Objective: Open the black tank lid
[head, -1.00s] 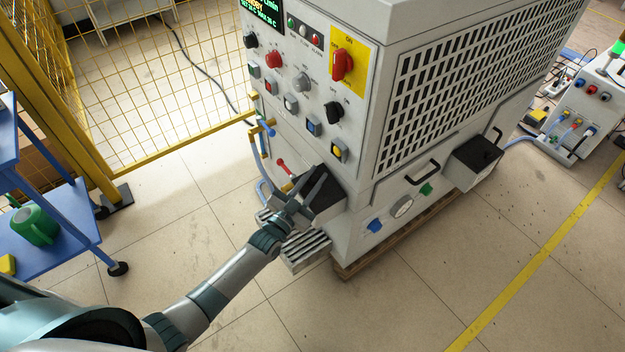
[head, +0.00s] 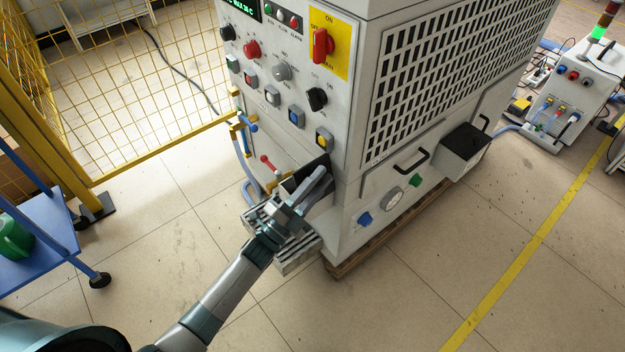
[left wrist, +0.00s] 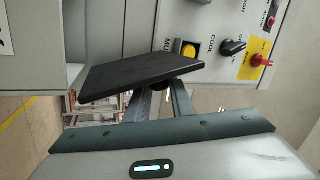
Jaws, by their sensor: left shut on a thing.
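The black tank lid (head: 298,178) is at the lower left corner of the grey heater cabinet, partly hidden by my left gripper. In the left wrist view the lid (left wrist: 130,77) is a flat black plate, tilted, with a small dark knob on its near side. My left gripper (head: 318,180) reaches it from the front left. In the left wrist view the two fingers of my left gripper (left wrist: 168,88) meet the lid's near side at the knob and are shut on it. The tank's inside is not clearly visible. My right gripper is not in view.
The grey heater cabinet (head: 347,130) stands on a wooden pallet (head: 390,235). Ribbed grey steps (head: 290,262) lie under my wrist. Another black-topped box (head: 466,142) sits on the cabinet's right side. A blue cart (head: 40,245) is at left; the floor in front is clear.

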